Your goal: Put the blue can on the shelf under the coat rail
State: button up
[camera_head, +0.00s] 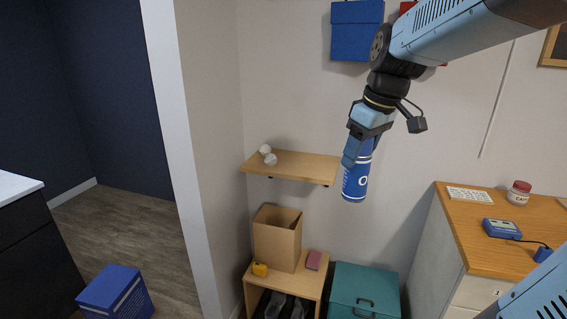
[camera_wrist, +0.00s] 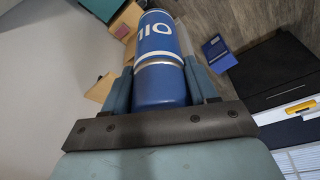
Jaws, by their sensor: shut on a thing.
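My gripper (camera_head: 357,152) is shut on the blue can (camera_head: 356,184), which has white lettering and bands and hangs below the fingers, slightly tilted. In the wrist view the can (camera_wrist: 160,60) lies between both fingers. The can is in the air just right of a wooden wall shelf (camera_head: 300,167), its lower end appearing lower in the picture than the board. The depth between them is hard to tell. Two small whitish things (camera_head: 268,155) sit on the shelf's left part; its right part is bare. I cannot make out a coat rail.
Below the shelf stand a cardboard box (camera_head: 278,238), a yellow item (camera_head: 260,269) and a reddish block (camera_head: 314,260) on a low wooden bench (camera_head: 318,278). A teal chest (camera_head: 364,290) is beside it. A wooden-topped cabinet (camera_head: 455,225) stands right; a wall edge (camera_head: 180,140) stands left.

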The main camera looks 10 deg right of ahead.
aim_at(320, 169)
jog(key=i, duration=0.85)
jog(key=z, duration=0.05)
